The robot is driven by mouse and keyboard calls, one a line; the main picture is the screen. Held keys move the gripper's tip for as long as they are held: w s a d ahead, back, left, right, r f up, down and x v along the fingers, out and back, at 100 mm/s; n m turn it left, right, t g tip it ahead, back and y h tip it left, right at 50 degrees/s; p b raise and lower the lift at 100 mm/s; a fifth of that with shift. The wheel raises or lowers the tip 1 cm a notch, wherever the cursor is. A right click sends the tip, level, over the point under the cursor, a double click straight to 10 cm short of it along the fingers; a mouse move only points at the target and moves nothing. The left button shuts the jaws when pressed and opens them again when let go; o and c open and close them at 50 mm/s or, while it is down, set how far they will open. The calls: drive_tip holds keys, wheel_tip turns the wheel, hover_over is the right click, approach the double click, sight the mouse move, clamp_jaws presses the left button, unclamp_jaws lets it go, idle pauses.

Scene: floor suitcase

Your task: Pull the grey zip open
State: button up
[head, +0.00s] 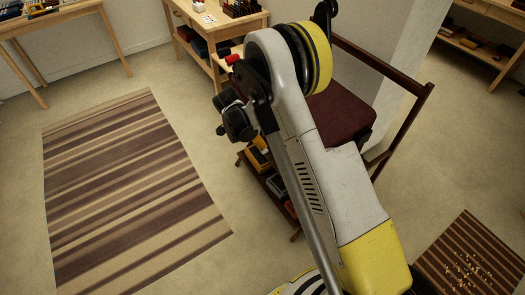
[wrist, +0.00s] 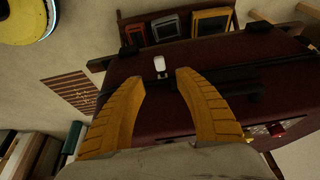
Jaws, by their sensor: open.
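The dark red suitcase (wrist: 150,95) lies across the middle of the wrist view, with a dark zip line (wrist: 265,72) running across it. A small light-grey tab (wrist: 160,66), which looks like the grey zip's pull, stands out on that line. My gripper (wrist: 160,77) has its two yellow fingers spread, with the tab just beyond and between the tips. I cannot tell whether they touch it. In the head view the maroon suitcase (head: 343,112) shows partly behind my arm; the tab is hidden there.
A dark wooden frame (head: 395,75) surrounds the suitcase, with a lower shelf of boxes (head: 258,157). A striped rug (head: 125,190) lies to the left and a small striped mat (head: 465,262) at lower right. A wooden table (head: 215,35) stands behind. Bare floor lies between.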

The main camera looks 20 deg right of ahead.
sight(265, 150)
drive_tip(key=b+x, duration=0.2)
drive_tip(key=x, duration=0.6)
drive_tip(key=shift+a+b, duration=0.1)
drive_tip(key=shift+b, duration=0.25)
drive_tip(key=shift+r, duration=0.1)
clamp_jaws()
